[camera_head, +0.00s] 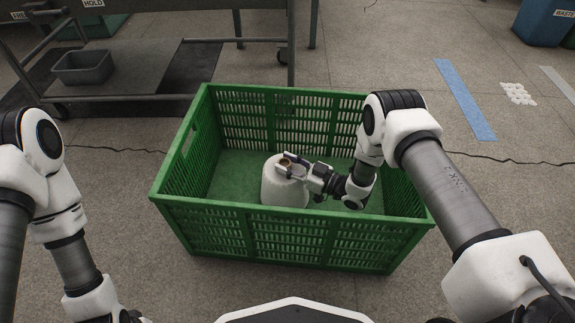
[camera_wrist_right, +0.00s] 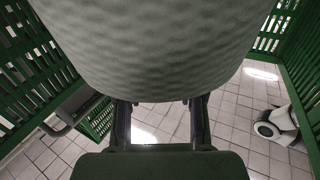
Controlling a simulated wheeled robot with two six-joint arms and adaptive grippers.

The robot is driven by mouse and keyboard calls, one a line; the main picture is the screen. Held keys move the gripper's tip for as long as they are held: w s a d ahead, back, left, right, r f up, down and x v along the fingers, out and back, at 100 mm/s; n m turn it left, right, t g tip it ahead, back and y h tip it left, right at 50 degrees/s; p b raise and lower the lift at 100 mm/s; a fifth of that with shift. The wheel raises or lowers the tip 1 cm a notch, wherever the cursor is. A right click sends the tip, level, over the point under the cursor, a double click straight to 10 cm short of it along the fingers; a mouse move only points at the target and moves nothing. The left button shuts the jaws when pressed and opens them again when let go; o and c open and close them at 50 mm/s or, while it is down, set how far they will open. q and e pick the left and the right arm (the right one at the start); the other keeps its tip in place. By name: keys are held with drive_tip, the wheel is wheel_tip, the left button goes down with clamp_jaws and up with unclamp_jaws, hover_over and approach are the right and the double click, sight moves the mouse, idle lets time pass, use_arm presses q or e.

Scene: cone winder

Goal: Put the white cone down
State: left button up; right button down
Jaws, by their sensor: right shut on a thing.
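The white cone (camera_head: 284,188) is upright inside the green crate (camera_head: 290,208), left of the crate's middle. Its base is partly hidden behind the crate's front wall, so I cannot tell whether it touches the crate floor. My right gripper (camera_head: 290,166) reaches in from the right and is shut on the cone's top, by the brown core opening. In the right wrist view the pale cone (camera_wrist_right: 150,50) fills the upper middle, against the two fingers (camera_wrist_right: 160,118). My left arm is at the left edge; its gripper is out of view.
The crate floor around the cone looks empty. A dark metal cart (camera_head: 180,97) with a grey bin (camera_head: 83,68) stands behind at the left. A blue waste bin (camera_head: 543,22) is far right.

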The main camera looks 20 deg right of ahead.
drive_tip(key=c, duration=0.7)
unclamp_jaws()
drive_tip(key=shift+r, duration=0.1)
drive_tip(key=shift+s+d+p, duration=0.25)
drive_tip(key=shift+p, duration=0.1)
drive_tip(key=p+v, duration=0.3)
drive_tip(key=v, duration=0.3)
drive_tip(key=shift+s+d, duration=0.25)
drive_tip(key=shift+d, duration=0.05)
